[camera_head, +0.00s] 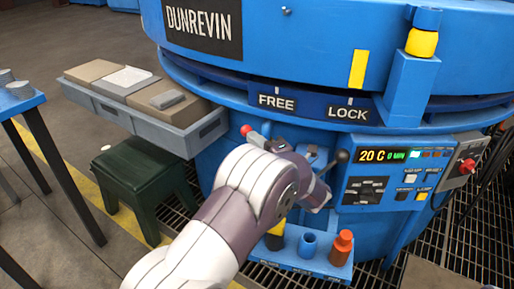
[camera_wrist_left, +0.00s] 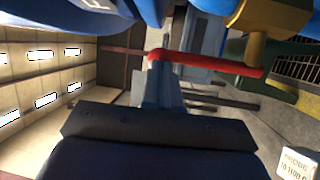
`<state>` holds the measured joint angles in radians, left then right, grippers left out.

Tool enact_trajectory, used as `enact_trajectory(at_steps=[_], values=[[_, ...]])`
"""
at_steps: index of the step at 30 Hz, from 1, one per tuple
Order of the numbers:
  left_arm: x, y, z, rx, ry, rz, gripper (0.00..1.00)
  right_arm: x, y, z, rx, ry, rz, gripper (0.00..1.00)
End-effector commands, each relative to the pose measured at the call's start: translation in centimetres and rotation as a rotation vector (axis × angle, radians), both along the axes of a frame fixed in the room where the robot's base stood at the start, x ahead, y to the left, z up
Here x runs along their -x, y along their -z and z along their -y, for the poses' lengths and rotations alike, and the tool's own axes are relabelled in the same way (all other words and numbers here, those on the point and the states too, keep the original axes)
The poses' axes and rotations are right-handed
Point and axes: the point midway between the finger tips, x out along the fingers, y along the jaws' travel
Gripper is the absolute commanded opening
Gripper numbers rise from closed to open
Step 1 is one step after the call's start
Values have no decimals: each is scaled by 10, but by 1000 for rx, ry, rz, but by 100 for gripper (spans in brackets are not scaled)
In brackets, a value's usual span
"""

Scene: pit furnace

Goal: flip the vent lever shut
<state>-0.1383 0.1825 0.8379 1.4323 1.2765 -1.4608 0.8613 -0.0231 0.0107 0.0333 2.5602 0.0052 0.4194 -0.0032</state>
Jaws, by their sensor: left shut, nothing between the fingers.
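The vent lever has a red end (camera_head: 246,130) that shows in the head view on the front of the blue furnace, left of the FREE label. In the left wrist view it is a long red bar (camera_wrist_left: 205,62) beside a brass-coloured fitting (camera_wrist_left: 252,48). My left gripper (camera_head: 256,138) is shut and empty, right by the red end. In the left wrist view the tips of the shut fingers (camera_wrist_left: 160,68) are at the bar's left end; I cannot tell whether they touch. My left wrist hides the rest of the lever in the head view. My right gripper is not in view.
A control panel (camera_head: 400,172) and a black-knobbed lever (camera_head: 342,157) are right of my arm. A small rack (camera_head: 300,262) with coloured holders is below. A grey tray (camera_head: 190,140) with boxes and a green stool (camera_head: 140,178) stand left. A blue table (camera_head: 20,102) is far left.

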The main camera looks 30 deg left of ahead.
Motion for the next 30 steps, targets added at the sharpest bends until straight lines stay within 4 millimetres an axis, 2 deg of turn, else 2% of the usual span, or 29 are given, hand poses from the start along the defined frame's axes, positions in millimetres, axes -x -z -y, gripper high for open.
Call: enact_trajectory(at_steps=[1, 5, 14, 30], values=[[-4, -6, -4, 42, -2, 6, 0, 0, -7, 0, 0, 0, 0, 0], [-8, -9, -15, 165, -3, 11, 0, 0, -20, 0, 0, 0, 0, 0], [-7, -6, -43, 451, -2, 25, 0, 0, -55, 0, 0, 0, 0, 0], [-4, 19, -85, 959, -6, 52, 0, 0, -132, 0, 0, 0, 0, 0]])
